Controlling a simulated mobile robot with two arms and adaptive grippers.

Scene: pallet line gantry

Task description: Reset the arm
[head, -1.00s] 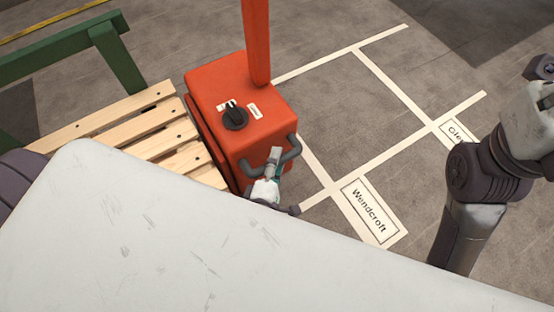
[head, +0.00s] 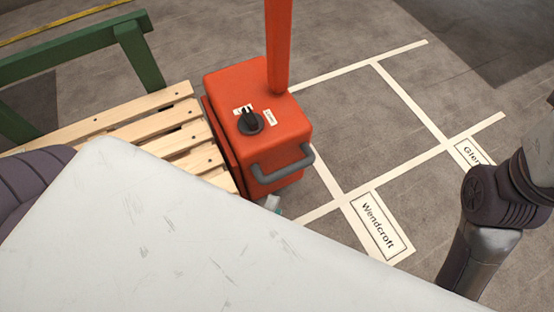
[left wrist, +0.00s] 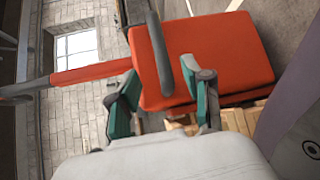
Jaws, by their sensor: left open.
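My left gripper (head: 273,203) barely shows in the head view, just below the grey handle (head: 282,171) of the orange pallet-truck housing (head: 232,88). The rest of it is hidden behind the white surface in the foreground. In the left wrist view the two green-and-grey fingers of the left gripper (left wrist: 164,92) are spread apart with nothing held. The handle (left wrist: 160,52) shows beyond and between the fingers, against the orange housing (left wrist: 230,55); it looks clear of them. My right arm is at the right edge of the head view, its gripper out of frame.
A slatted wooden pallet (head: 160,130) lies left of the housing, with a green rail (head: 70,45) behind it. An orange mast (head: 279,45) rises from the housing. White floor lines and a "Wendcroft" label (head: 379,225) mark clear floor to the right.

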